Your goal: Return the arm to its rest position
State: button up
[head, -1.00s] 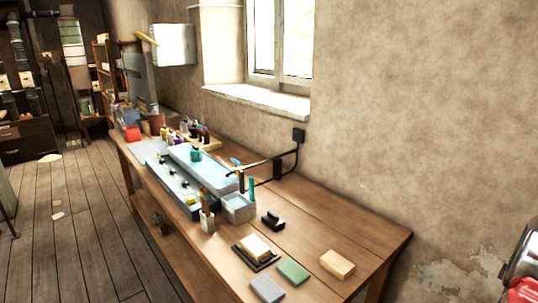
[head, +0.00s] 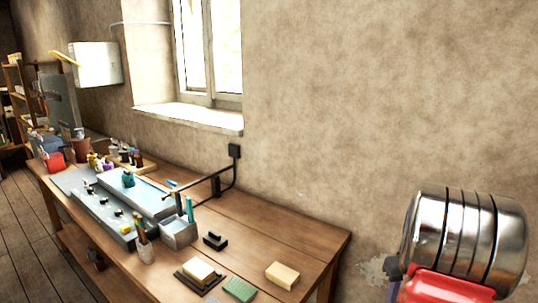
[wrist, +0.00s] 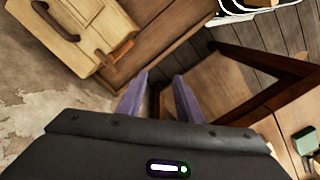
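My gripper (wrist: 160,98) shows in the wrist view as two purple-grey fingers standing apart with a gap between them. It is open and nothing is held between the fingers. In the head view a shiny metal cylinder and a red part of my arm show at the lower right, beside the wall. The fingers cannot be made out in that view. No handwheel or press can be made out in these frames.
A wooden workbench (head: 300,238) runs along the wall with blocks, brushes and a metal tray. A pale wooden case (wrist: 85,35) with a dark handle is at the wrist view's upper left. A dark wooden frame (wrist: 265,55) stands right of the fingers.

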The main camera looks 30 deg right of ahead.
jog(key=w+a+r+t, duration=0.1)
jog(key=a+r, duration=0.2)
jog(key=a, duration=0.4)
jog(key=w+a+r+m+h, duration=0.1)
jog(key=a+r, duration=0.2)
jog(key=a, duration=0.4)
jog(key=w+a+r+t, duration=0.1)
jog(key=a+r, duration=0.2)
jog(key=a, duration=0.5)
jog(key=s+a+r+n+t, duration=0.2)
jog(key=a+r, duration=0.2)
jog(key=a, duration=0.7)
jog(key=s+a+r+n+t, duration=0.1)
jog(key=s+a+r+n, duration=0.2)
jog(key=a, duration=0.8)
jog(key=shift+a+r+t+y, duration=0.2)
jog(key=shift+r+t+y, duration=0.2)
jog(key=shift+r, duration=0.1)
jog(key=shift+o, duration=0.5)
